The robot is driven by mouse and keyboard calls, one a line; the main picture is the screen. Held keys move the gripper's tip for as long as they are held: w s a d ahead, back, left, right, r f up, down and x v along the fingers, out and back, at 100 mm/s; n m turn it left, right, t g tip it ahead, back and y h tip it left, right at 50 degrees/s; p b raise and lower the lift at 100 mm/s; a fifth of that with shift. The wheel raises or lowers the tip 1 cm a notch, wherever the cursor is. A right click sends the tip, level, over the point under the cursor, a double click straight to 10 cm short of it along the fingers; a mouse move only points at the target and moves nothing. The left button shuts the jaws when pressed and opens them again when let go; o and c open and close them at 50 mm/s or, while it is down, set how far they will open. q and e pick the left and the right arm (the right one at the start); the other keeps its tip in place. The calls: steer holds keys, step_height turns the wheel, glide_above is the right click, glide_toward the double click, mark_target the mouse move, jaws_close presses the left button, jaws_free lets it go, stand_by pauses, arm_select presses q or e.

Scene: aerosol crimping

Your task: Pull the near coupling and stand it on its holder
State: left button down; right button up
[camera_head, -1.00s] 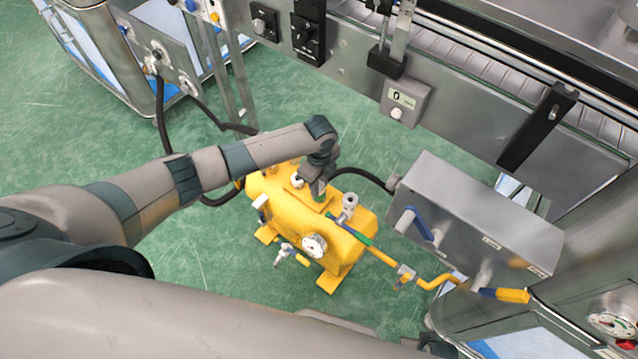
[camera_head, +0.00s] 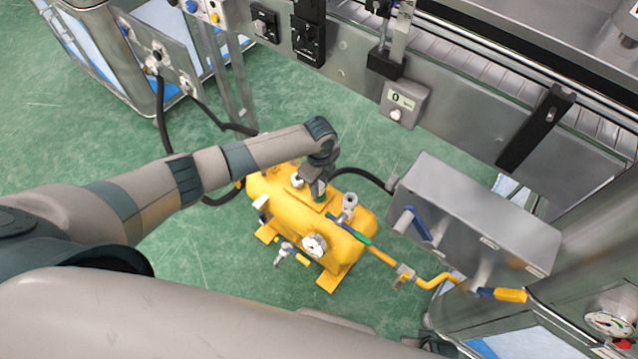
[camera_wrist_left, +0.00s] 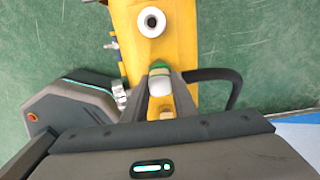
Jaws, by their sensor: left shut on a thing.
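The yellow tank (camera_head: 290,214) stands on the green floor, with a gauge (camera_head: 314,245) on its near end and a blue-and-green-marked pipe running off to the right. My left gripper (camera_head: 320,194) is over the top of the tank, pointing down. In the left wrist view its fingers (camera_wrist_left: 161,84) are shut on a small white piece with a green band, which I take for the coupling (camera_wrist_left: 160,88). A black hose (camera_wrist_left: 220,73) runs from beside the fingers. Whether the coupling is seated or free is hidden. I cannot make out its holder. My right gripper is out of view.
A white round fitting (camera_wrist_left: 151,22) and a metal post fitting (camera_head: 349,202) stick up from the tank. A steel box (camera_head: 480,205) with handles stands to the right. The steel conveyor (camera_head: 460,95) is behind. Open green floor (camera_head: 70,150) lies to the left.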

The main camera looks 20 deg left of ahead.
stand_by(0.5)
arm_select(q)
steer(key=c, duration=1.4)
jaws_free()
steer(key=shift+f, duration=0.1)
steer(key=shift+o, duration=0.2)
step_height(320, 180, up, 18)
steer(key=shift+f+p, duration=0.25)
steer(key=shift+p, duration=0.05)
steer(key=shift+d+f, duration=0.1)
